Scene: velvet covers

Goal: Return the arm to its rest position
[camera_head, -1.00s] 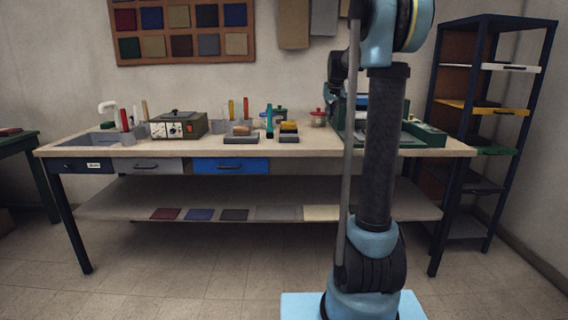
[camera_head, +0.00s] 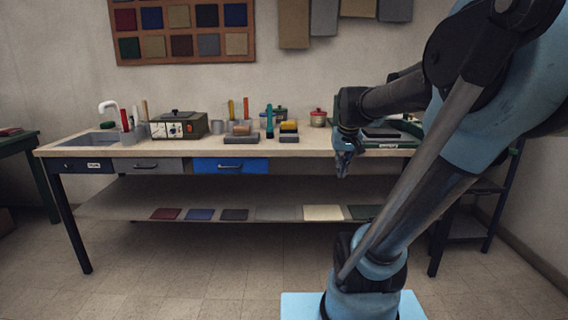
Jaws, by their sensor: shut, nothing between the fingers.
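My gripper (camera_head: 343,172) hangs in front of the workbench's front edge, right of the blue drawer, pointing down. It is small in the picture, shut and empty. My arm leans to the right from its light blue base at the bottom, with its elbow high at the upper right and its forearm reaching back left to the gripper.
A blue drawer (camera_head: 231,165) is shut. Fabric squares lie on the lower shelf (camera_head: 270,200). The floor at front left is clear.

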